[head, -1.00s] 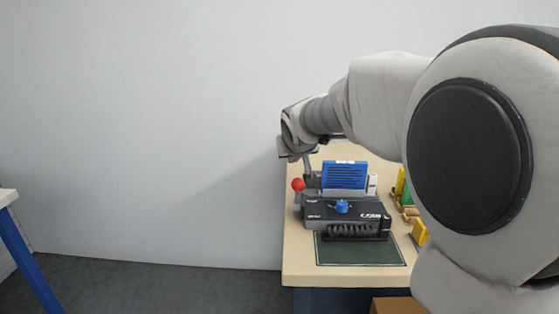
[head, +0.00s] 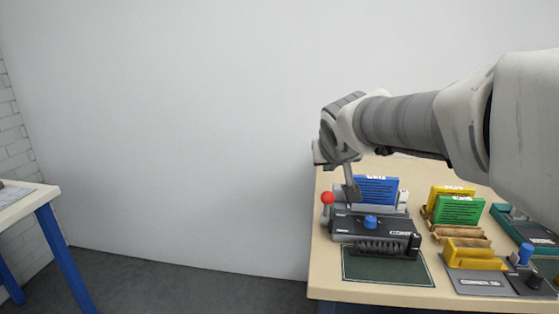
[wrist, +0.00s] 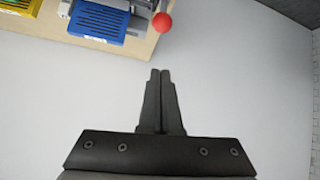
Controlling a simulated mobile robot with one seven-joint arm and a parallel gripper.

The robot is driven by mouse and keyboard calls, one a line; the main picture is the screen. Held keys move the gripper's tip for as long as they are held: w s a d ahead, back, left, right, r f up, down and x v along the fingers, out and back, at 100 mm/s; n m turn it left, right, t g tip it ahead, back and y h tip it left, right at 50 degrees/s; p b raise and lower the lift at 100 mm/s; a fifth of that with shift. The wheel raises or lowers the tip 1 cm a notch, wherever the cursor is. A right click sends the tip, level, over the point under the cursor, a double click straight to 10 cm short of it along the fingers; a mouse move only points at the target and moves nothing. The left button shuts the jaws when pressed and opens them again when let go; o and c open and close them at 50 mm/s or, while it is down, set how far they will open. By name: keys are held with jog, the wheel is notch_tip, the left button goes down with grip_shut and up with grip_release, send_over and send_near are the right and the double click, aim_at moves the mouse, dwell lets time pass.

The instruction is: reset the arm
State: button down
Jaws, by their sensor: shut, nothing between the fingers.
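My gripper (wrist: 160,72) is shut and empty in the wrist view, its two dark fingers pressed together over a plain pale background. In the head view my gripper (head: 352,192) points down at the end of my outstretched arm, near the back left of the bench. Behind it or beside it stands a black machine (head: 350,225) with a blue knob (head: 371,221), a red ball-ended lever (head: 327,198) and a blue slotted block (head: 378,190). I cannot tell how close the fingers are to the machine. The red ball also shows just beyond the fingertips in the wrist view (wrist: 161,22).
The wooden bench (head: 322,270) also holds a green slotted block (head: 460,210), a yellow one (head: 447,193) and a grey device with yellow parts (head: 483,285). A dark green mat (head: 385,270) lies at its front. Another table (head: 35,200) stands far left, with open floor between.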

jog(key=s+d+f+g+y, duration=0.15)
jog(key=s+f, duration=0.35)
jog(key=s, duration=0.9)
jog(key=s+f+g, duration=0.3)
jog(key=s+f, duration=0.1)
jog(key=s, duration=0.9)
notch_tip(320, 180, up, 18)
jog(key=p, duration=1.9)
jog(key=shift+a+r, duration=0.2)
jog(key=shift+r, duration=0.05)
